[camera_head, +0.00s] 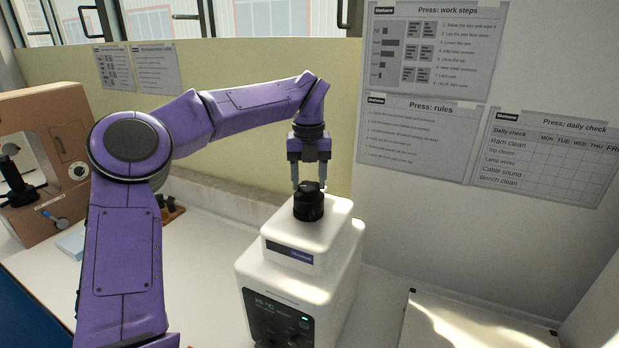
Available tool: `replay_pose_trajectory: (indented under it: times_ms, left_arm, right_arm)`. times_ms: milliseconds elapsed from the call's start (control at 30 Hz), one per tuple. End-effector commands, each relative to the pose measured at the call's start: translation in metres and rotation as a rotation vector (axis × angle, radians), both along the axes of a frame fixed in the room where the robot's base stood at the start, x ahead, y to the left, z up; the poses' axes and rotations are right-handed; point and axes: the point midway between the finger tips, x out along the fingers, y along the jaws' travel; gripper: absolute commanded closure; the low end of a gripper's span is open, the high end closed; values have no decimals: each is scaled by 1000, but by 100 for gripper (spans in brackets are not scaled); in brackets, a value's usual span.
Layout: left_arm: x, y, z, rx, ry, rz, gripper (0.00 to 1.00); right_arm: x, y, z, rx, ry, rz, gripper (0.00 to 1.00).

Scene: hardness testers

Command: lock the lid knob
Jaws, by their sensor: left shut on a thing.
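The lid knob (309,204) is a black, round knob standing on top of a white machine (262,276). The machine has a stepped lid and a dark front panel with a small display reading about 25 °C. My left gripper (309,184) points straight down over the knob, with its fingertips at the knob's top. It is shut on the knob. The fingers partly cover the knob's upper edge. I cannot tell the knob's turned position. My right gripper is not in view.
A brown tester (62,140) stands at the far left of the white bench (205,275). A pale flat panel (470,325) lies right of the machine. A wall with posters (424,140) rises close behind. Bench space left of the machine is mostly clear.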

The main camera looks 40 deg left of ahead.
Motion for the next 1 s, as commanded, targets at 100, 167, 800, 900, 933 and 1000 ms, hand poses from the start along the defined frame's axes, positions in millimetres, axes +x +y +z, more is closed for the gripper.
replay_pose_trajectory:
  times_ms: [100, 167, 800, 900, 933, 1000]
  left_arm:
    - [-1, -1, -4, -5, 9, -106, 76]
    - [-1, 0, -4, -5, 9, -158, 76]
    - [-1, -1, -4, -5, 10, -495, 76]
    - [-1, 0, -4, -4, 11, -509, 76]
    - [-1, 0, -4, -5, 10, -511, 76]
    - [-1, -1, -4, -4, 9, -515, 76]
  right_arm:
    - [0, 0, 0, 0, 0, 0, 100]
    - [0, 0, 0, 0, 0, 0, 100]
    - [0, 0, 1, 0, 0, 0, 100]
    - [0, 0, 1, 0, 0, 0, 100]
    - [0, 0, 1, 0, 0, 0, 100]
    - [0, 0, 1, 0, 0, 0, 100]
